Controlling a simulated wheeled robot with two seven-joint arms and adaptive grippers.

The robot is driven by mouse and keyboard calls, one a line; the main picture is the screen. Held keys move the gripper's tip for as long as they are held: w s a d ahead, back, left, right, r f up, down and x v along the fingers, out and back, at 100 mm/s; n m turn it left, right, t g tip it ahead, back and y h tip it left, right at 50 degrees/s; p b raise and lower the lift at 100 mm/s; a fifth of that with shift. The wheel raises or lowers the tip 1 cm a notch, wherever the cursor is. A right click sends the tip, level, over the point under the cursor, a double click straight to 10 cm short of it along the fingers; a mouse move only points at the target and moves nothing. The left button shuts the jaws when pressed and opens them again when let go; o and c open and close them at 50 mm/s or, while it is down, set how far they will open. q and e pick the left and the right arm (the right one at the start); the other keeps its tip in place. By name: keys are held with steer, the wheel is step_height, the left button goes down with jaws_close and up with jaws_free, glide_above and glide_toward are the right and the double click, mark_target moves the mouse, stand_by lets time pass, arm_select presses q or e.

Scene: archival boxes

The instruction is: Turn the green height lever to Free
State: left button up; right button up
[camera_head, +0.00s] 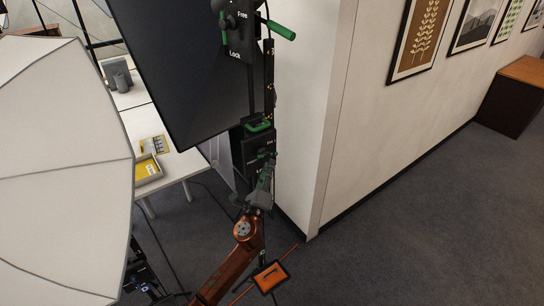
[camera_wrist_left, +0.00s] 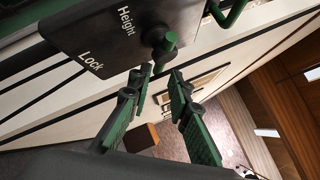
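A tall dark column carries an upper black plate (camera_head: 240,35) marked Free and Lock, with a green handle (camera_head: 283,30) beside it. A lower black plate (camera_head: 252,150) sits just above my left gripper (camera_head: 264,178); its print is too small to read there. In the left wrist view a black plate (camera_wrist_left: 85,35) reads Height and Lock. A green-tipped lever (camera_wrist_left: 165,42) stands out from its right part. My left gripper (camera_wrist_left: 161,75) is open, fingertips close to the lever, with nothing visible between them. I cannot tell whether they touch it. My right gripper is not in view.
A large dark panel (camera_head: 180,60) hangs left of the column. A white umbrella-like shade (camera_head: 65,160) fills the left. A white table (camera_head: 182,165) stands behind. A white wall (camera_head: 308,110) is close on the right. Grey floor (camera_head: 430,220) is clear at lower right.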

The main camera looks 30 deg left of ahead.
mark_target(266, 154)
arm_select(q)
steer(key=x, duration=0.5)
steer(key=shift+c, duration=0.7)
jaws_close()
